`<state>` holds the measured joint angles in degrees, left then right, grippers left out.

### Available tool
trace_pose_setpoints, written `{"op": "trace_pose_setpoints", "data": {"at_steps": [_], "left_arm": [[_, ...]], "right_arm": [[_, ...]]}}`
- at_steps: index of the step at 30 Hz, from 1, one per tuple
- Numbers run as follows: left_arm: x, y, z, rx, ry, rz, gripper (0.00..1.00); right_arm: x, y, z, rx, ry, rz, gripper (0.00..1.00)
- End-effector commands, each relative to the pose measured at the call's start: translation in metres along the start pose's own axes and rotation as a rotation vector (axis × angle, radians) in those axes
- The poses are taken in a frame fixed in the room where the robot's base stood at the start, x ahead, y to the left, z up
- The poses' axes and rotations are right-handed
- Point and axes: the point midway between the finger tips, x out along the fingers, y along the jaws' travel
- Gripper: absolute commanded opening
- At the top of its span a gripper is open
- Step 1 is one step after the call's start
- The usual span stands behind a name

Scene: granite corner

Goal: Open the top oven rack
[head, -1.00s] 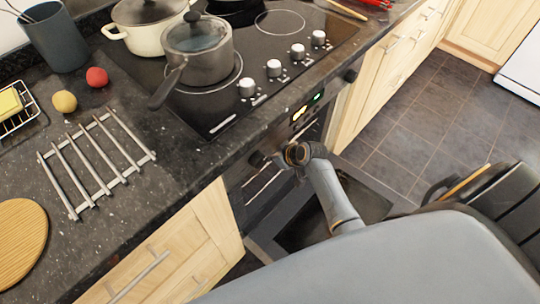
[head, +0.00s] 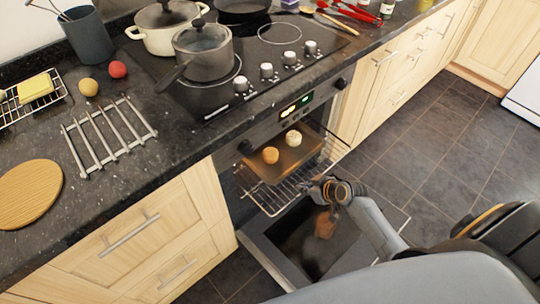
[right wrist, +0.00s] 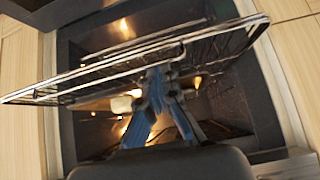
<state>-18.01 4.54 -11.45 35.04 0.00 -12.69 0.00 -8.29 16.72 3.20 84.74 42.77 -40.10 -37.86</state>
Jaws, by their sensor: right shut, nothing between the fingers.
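The oven (head: 222,165) stands under the hob, with its door (head: 285,268) folded down open. A wire rack (head: 262,198) sticks out of the oven's opening, and it also shows tilted across the right wrist view (right wrist: 215,47). My right gripper (head: 314,187) is at the rack's front right edge, above the door. Its blue fingers (right wrist: 160,84) are shut and empty, close to the rack's bars; contact is unclear. My left gripper is out of view.
A grey saucepan (head: 205,58) and a cream pot (head: 165,32) stand on the hob. A metal trivet (head: 108,134) and a round wooden board (head: 28,192) lie on the counter. Wooden drawers (head: 130,228) flank the oven. Open tiled floor (head: 440,160) lies to the right.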

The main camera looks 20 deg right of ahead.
Motion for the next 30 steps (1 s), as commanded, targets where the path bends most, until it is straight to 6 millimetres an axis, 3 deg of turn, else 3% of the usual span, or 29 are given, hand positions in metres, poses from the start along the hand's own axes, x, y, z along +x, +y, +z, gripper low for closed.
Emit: {"op": "trace_pose_setpoints", "data": {"at_steps": [7,12,21,30], "left_arm": [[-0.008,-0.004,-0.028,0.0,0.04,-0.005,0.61],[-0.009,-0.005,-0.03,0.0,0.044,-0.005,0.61],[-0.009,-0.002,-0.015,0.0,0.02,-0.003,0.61],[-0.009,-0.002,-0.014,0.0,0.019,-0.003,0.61]], "right_arm": [[-0.035,0.0,0.039,-0.003,-0.007,-0.001,0.0],[-0.048,0.0,0.054,-0.003,-0.006,-0.001,0.0],[-0.056,0.0,0.062,-0.001,-0.002,0.0,0.0],[-0.056,0.0,0.061,-0.001,-0.001,0.0,0.0]]}}
